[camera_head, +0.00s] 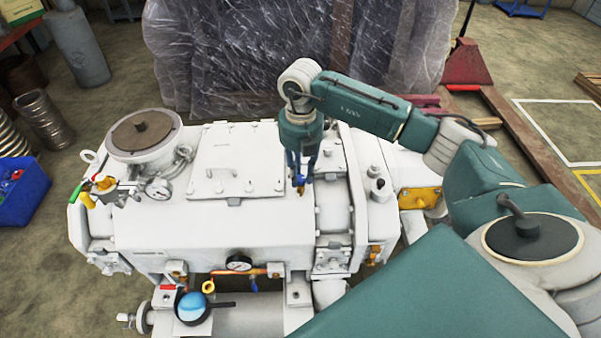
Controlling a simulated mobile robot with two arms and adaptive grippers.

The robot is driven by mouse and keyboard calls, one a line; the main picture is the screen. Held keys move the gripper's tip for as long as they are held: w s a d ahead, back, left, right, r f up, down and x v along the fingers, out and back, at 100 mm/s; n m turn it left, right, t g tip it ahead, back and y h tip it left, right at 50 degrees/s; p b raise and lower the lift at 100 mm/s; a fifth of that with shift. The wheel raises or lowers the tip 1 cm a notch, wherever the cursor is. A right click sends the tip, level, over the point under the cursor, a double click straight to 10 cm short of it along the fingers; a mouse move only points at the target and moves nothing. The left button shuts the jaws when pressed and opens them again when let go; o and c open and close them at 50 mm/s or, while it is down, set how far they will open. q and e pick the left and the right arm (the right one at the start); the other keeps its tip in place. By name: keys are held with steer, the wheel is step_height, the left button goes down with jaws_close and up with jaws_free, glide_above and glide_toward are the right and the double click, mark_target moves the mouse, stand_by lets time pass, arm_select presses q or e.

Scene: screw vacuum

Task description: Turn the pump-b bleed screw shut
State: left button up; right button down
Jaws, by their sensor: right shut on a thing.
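My right gripper (301,183) reaches down from above onto the top of the white pump housing (215,232), near its right end. Its blue fingers are shut on a small brass-coloured screw (300,191), which looks like the bleed screw. The fingers hide most of this screw, so I cannot tell how far it is turned. No label on it can be read. My left gripper is out of view.
A bolted cover plate (235,160) lies left of the gripper. A round flanged port (144,132), a gauge (158,190) and a green-handled valve (77,192) stand farther left. A plastic-wrapped load (300,50) stands behind. A blue bin (22,205) is on the floor.

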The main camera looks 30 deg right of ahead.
mark_target(301, 176)
steer(key=c, duration=1.5)
jaws_free()
steer(key=shift+w+d+r, duration=0.25)
steer(key=shift+w+r, duration=0.05)
steer(key=shift+w, duration=0.05)
steer(key=shift+o, duration=0.2)
steer(key=shift+f, duration=0.15)
steer(key=shift+s, duration=0.1)
step_height(301, 176, up, 12)
